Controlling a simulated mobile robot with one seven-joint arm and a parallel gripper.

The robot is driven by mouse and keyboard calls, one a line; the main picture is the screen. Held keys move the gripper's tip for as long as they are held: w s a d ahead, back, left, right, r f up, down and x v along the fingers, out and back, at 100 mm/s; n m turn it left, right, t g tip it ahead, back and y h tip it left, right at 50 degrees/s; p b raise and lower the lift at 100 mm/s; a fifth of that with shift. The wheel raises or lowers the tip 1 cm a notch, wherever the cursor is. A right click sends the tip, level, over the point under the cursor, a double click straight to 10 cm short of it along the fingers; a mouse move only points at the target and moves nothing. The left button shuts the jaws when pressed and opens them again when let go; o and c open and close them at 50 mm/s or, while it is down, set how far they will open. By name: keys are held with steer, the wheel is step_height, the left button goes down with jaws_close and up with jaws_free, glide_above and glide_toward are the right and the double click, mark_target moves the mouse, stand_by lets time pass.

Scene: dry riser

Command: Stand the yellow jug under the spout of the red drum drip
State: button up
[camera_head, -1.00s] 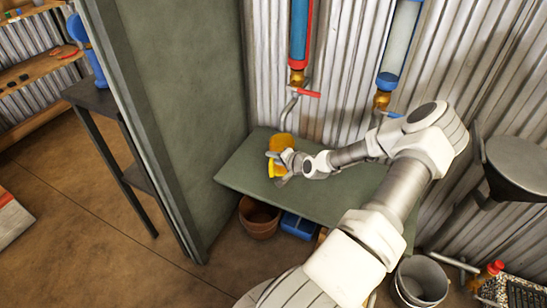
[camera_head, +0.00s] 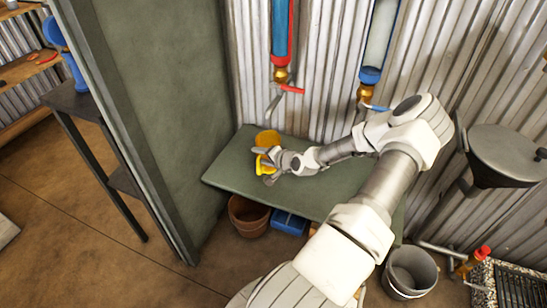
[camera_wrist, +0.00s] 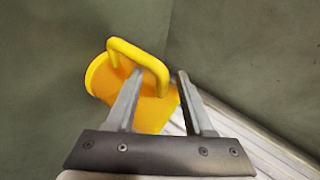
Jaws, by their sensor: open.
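The yellow jug (camera_head: 266,139) stands on the green bench near its back left, close to the wall. In the head view it is below the grey spout (camera_head: 273,104) of the drum drip with the red valve handle (camera_head: 291,89); I cannot tell whether the two line up exactly in depth. My gripper (camera_head: 268,161) is at the jug's near side. In the wrist view the jug's handle (camera_wrist: 140,60) reaches between the spread fingers of my open gripper (camera_wrist: 160,72). The jug's lower part is partly hidden by my fingers.
The green bench (camera_head: 235,165) has free room right of the jug. A second drip with a blue handle (camera_head: 375,107) hangs to the right. A green partition (camera_head: 150,110) stands left. A terracotta pot (camera_head: 249,215) and blue crate (camera_head: 290,222) sit below.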

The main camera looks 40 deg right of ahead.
steer(key=p+v, duration=0.4)
steer(key=v, duration=1.2)
steer(key=shift+s+r+p, duration=0.2)
steer(key=shift+s+p, duration=0.05)
steer(key=shift+p, duration=0.15)
steer(key=shift+a, duration=0.1)
